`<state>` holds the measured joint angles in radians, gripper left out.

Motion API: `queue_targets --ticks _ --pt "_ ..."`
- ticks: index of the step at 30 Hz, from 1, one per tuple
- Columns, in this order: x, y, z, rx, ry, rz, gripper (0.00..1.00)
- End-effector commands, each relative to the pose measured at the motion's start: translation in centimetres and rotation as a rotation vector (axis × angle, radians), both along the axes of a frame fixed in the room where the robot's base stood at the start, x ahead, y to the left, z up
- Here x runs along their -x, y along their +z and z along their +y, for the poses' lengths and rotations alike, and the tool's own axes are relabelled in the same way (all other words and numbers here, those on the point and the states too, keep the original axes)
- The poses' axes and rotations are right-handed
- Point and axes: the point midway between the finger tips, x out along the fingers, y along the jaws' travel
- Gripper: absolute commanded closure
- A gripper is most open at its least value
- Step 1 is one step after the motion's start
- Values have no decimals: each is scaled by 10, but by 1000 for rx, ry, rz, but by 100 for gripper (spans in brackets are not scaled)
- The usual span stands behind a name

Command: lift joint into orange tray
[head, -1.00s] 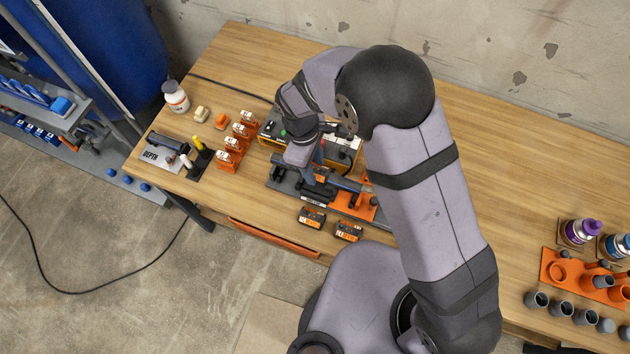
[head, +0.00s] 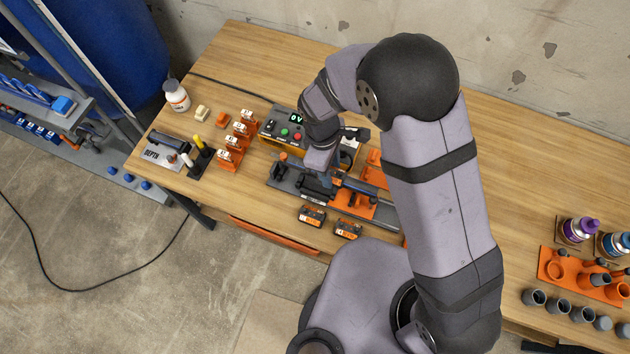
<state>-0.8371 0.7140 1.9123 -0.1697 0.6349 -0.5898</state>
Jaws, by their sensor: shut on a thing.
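My gripper (head: 326,170) points down over the dark fixture (head: 290,183) at the middle of the bench. It is shut on the joint, a dark grey pipe piece (head: 352,185) that extends to the right from the fingers. The fingers and my wrist partly hide the grip, and my forearm hides the right end. I cannot tell whether the joint touches the fixture. An orange tray-like piece (head: 374,170) shows partly behind the joint, beside my forearm.
A control box with a 0V display (head: 292,121) stands behind the fixture. Orange-and-white connectors (head: 237,143) are to the left. Two small orange-and-black blocks (head: 312,216) lie in front. An orange rack (head: 570,277) with grey cups is at far right.

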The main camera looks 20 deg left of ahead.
Motion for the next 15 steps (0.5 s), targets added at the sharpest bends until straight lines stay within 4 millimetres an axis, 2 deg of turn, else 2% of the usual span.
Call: queue_targets --ticks 9,15 --pt "-2 1 -26 0 0 -1 84" --pt "-3 1 -35 -2 0 -1 84"
